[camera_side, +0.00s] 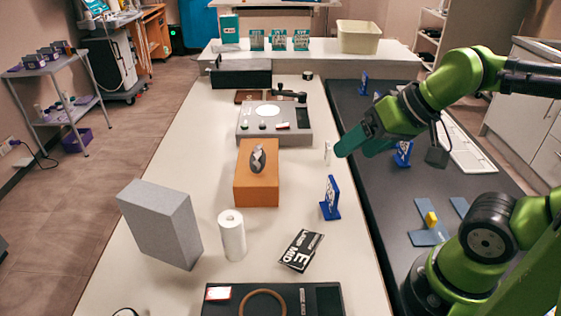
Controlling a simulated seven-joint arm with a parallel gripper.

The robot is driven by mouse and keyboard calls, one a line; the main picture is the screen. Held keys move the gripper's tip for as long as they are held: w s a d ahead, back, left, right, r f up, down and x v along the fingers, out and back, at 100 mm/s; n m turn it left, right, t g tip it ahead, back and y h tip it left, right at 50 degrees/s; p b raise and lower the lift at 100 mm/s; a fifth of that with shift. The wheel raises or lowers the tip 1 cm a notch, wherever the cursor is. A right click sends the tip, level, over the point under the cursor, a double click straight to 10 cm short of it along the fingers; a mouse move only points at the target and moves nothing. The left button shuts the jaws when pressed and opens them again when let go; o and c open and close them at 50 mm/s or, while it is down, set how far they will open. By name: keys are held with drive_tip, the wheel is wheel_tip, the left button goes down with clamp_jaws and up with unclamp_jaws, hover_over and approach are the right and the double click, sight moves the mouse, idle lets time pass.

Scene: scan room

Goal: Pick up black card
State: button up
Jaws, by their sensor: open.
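A black card (301,250) with white lettering lies on the white table in the lower middle of the side view, right of the white paper roll. My gripper (340,152) is at the end of the green arm, reaching in from the right. It is above the table's right side, beyond the card and clear of it. Its fingers point left and down, and I see nothing held in it.
Near the card stand a white roll (232,235), a blue stand (330,198) and a grey block (160,222). An orange box (257,180) with a dark object on top sits farther back. A black tray (225,306) lies at the front edge.

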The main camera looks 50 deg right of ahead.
drive_tip(key=w+a+f+g, duration=0.2)
drive_tip(key=a+f+g, duration=0.2)
drive_tip(key=a, duration=0.3)
drive_tip(key=m+g+h, duration=0.2)
drive_tip(key=m+g, duration=0.1)
drive_tip(key=m, duration=0.8)
hover_over(302, 247)
drive_tip(key=f, duration=1.2)
drive_tip(key=shift+a+f, duration=0.2)
drive_tip(key=shift+d+f, duration=0.2)
drive_tip(key=shift+f, duration=2.55)
drive_tip(key=c, duration=0.8)
drive_tip(key=shift+r, duration=0.1)
